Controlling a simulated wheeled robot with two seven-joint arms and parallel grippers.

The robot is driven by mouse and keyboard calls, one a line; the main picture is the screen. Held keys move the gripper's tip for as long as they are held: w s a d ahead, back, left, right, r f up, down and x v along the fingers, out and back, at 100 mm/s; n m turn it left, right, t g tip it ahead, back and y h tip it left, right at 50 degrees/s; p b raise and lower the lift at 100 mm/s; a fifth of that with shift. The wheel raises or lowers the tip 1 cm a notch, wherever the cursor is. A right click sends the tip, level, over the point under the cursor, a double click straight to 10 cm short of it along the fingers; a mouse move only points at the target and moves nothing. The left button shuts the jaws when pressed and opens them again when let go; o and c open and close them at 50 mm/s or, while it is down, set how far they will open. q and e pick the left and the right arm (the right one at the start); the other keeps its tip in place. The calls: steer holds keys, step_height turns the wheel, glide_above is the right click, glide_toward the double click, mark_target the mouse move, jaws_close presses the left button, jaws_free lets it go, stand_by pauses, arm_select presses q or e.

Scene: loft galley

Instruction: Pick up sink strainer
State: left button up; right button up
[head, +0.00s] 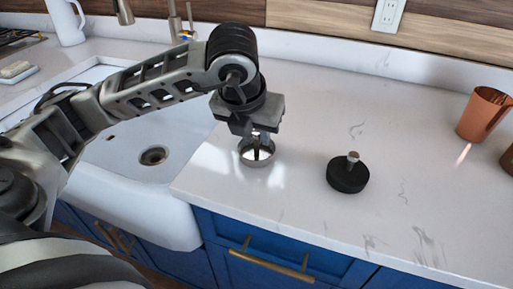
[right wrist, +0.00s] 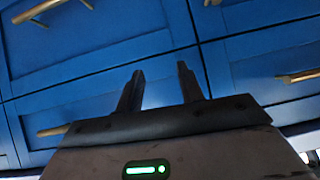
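The sink strainer appears to be the small round shiny metal cup (head: 257,157) on the white countertop, just right of the sink. My left gripper (head: 257,142) points straight down over it, with its fingertips at the middle of the cup. The gripper body hides part of the strainer, and I cannot tell whether the fingers are closed on it. The strainer looks upright and at counter level. My right gripper (right wrist: 160,80) shows in the right wrist view with its two fingers apart and nothing between them, in front of blue cabinet fronts.
A black round piece with a metal knob (head: 348,176) stands right of the strainer. A copper mug (head: 483,114) is at the far right. The white sink (head: 128,184) with its drain lies left. The counter (head: 315,110) between is clear. Blue drawers (head: 290,262) are below.

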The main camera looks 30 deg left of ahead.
mark_target(256, 145)
arm_select(q)
steer(key=shift+x, duration=1.45)
steer(key=shift+a, duration=0.1)
jaws_close()
steer(key=shift+r, duration=0.1)
